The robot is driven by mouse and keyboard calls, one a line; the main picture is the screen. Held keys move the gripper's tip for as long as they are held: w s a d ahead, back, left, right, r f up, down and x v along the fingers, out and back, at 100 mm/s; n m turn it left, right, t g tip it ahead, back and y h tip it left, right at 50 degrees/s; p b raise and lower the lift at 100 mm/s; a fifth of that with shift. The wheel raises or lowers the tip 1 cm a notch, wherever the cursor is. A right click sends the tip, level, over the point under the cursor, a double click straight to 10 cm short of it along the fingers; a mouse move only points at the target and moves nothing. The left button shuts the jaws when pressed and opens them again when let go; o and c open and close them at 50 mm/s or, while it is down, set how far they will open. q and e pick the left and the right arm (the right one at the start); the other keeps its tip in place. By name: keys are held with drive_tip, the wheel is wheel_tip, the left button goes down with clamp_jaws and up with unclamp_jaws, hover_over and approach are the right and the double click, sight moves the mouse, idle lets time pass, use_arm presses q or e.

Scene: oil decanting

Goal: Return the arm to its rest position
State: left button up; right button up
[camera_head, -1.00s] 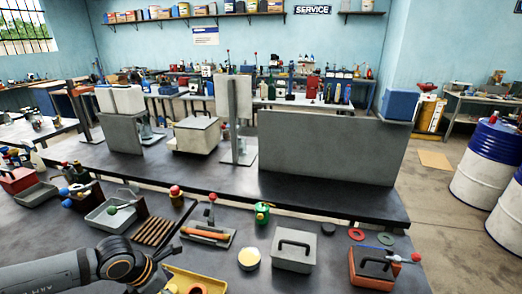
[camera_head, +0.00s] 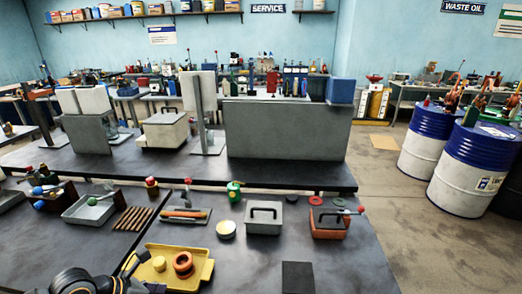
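My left arm comes in at the bottom left corner. Only its dark wrist joints show, and what seems to be part of my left gripper (camera_head: 137,268) is at the left end of a yellow tray (camera_head: 205,272). The tray holds an orange-brown ring part (camera_head: 183,264) and a small yellow round piece (camera_head: 159,263). My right gripper is not in view.
The near bench carries a grey box with a handle (camera_head: 263,220), an orange toolbox (camera_head: 328,224), a green can (camera_head: 234,191), a grey tray (camera_head: 90,208) and a dark flat block (camera_head: 298,277). Blue-and-white drums (camera_head: 428,140) stand at the right.

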use_arm(q)
drive_tip(key=w+d+r+n+t+h, duration=0.4)
drive_tip(key=d+r+n+t, duration=0.3)
drive_tip(key=r, duration=0.4)
drive_tip(key=w+a+r+n+t+y, duration=0.3)
drive_tip(key=a+n+t+y, duration=0.5)
drive_tip(key=n, duration=0.7)
drive_tip(key=s+a+f+n+g+y, duration=0.3)
drive_tip(key=a+f+n+g+y, duration=0.3)
drive_tip(key=a+f+n+y, duration=0.45)
drive_tip(key=s+d+f+n+g+h, duration=0.75)
drive_tip(key=s+d+f+g, duration=0.25)
drive_tip(key=s+f, duration=0.3)
wheel_tip(320, 180, down, 22)
drive_tip(key=s+a+f+n+g, duration=0.1)
drive_tip(key=s+a+g, duration=0.1)
drive_tip(key=s, duration=0.1)
drive_tip(key=s+a+f, duration=0.1)
drive_tip(key=s+f, duration=1.7)
drive_tip(key=s, duration=0.1)
drive_tip(key=shift+s+a+f+g, duration=0.25)
drive_tip(key=shift+s+a+g, duration=0.1)
drive_tip(key=shift+s+g, duration=0.05)
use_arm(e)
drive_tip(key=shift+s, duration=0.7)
